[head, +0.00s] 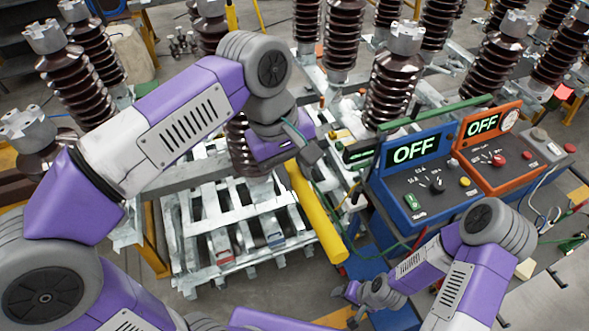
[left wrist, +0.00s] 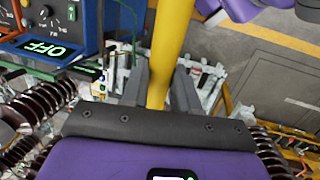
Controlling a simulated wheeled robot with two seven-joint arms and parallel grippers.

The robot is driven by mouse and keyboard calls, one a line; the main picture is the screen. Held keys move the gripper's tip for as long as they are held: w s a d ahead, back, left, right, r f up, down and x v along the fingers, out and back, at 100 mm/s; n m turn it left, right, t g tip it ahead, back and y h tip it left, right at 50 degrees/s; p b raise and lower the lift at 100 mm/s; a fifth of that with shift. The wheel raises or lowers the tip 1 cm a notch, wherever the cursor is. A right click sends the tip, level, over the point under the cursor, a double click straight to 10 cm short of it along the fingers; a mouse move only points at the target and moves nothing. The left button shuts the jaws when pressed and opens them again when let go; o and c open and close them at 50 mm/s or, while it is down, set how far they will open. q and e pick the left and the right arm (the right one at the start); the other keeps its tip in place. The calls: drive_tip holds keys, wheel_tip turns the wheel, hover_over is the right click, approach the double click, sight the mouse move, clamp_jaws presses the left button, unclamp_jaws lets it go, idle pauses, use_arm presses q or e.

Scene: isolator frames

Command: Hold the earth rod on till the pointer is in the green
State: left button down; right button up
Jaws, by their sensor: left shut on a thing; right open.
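The yellow earth rod (head: 318,215) slants down and right from my left gripper (head: 303,160), which is shut on it. In the left wrist view the rod (left wrist: 172,45) stands between the two dark fingers of my left gripper (left wrist: 160,88). The rod's far end is hidden behind my gripper, so I cannot tell what it touches. A small white round dial (head: 509,118) sits on the orange box (head: 497,150); its pointer and green zone are too small to read. My right gripper (head: 352,303) is open and empty, low in front of the blue bench.
A blue box (head: 408,180) with a knob and an OFF display stands beside the orange box, also showing OFF. Brown ribbed insulators (head: 395,85) crowd the back. A pale metal frame (head: 215,225) lies below my left arm. A green cable (head: 385,247) hangs near the rod.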

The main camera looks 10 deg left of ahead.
sight(311, 207)
use_arm(q)
drive_tip(key=shift+w+a+p, duration=0.45)
drive_tip(key=shift+w+a, duration=0.05)
drive_tip(key=shift+w, duration=0.3)
drive_tip(key=shift+w+a, duration=0.1)
idle(2.8)
idle(0.7)
drive_tip(key=shift+s+d, duration=0.5)
drive_tip(key=shift+s, duration=0.2)
drive_tip(key=shift+s+d, duration=0.8)
drive_tip(key=shift+s, duration=0.35)
drive_tip(key=shift+s+d, duration=0.75)
drive_tip(key=shift+s, duration=0.4)
drive_tip(key=shift+s+d, duration=0.8)
drive_tip(key=shift+s, duration=0.35)
